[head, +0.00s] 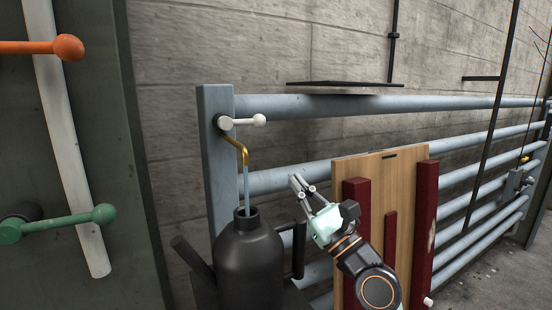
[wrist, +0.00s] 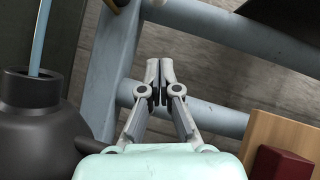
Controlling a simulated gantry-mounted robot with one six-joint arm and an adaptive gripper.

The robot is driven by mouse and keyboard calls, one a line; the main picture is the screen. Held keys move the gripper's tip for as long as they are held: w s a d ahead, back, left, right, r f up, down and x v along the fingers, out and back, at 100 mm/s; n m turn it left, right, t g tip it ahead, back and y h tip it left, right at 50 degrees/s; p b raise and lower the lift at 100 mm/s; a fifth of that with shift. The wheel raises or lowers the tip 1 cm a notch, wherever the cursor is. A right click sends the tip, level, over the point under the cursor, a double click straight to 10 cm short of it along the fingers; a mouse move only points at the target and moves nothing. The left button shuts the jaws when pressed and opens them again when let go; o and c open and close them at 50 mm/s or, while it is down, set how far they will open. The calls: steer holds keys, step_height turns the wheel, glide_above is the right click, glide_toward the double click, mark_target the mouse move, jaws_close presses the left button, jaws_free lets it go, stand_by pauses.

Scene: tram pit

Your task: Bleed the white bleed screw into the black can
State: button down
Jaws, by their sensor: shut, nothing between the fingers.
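The white bleed screw (head: 242,122) sits at the top of the blue-grey post, its short lever pointing right and ending in a white ball. A brass spout (head: 238,143) curves down below it. A thin pale-blue line (head: 246,188), stream or tube I cannot tell, runs from the spout into the mouth of the black can (head: 250,265). The can stands upright below and also shows in the wrist view (wrist: 35,115) at left. My gripper (head: 297,184) is shut and empty, right of the can's neck and below the screw; its closed fingertips show in the wrist view (wrist: 160,68).
An orange-ball lever (head: 66,47) and a green-ball lever (head: 102,214) are on the left. Blue-grey rails (head: 400,104) run behind. A wooden board (head: 390,165) with dark red strips stands right of my gripper. A dark shelf (head: 345,84) juts out above the top rail.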

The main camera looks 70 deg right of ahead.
steer(key=shift+s+a+r+p+x, duration=0.15)
steer(key=shift+a+r+p+x, duration=0.2)
steer(key=shift+x, duration=1.65)
steer(key=shift+s+a+r+p+x, duration=0.15)
steer(key=shift+r+p+x, duration=0.3)
steer(key=shift+x, duration=1.55)
steer(key=shift+s+a+r+p+x, duration=0.1)
steer(key=shift+a+r+p+x, duration=0.3)
steer(key=shift+x, duration=1.6)
steer(key=shift+s+d+r+n+y, duration=0.1)
steer(key=shift+d+r+n+y, duration=0.2)
steer(key=shift+n+y, duration=0.45)
step_height(320, 180, up, 9)
steer(key=n+g+y+p, duration=0.1)
steer(key=n+y+p, duration=0.65)
steer(key=n, duration=0.45)
glide_above(245, 123)
steer(key=s+d, duration=0.2)
steer(key=s, duration=0.1)
steer(key=shift+s+a+f+h+p, duration=0.1)
steer(key=shift+s+h+p, duration=0.1)
steer(key=shift+h+p, duration=0.3)
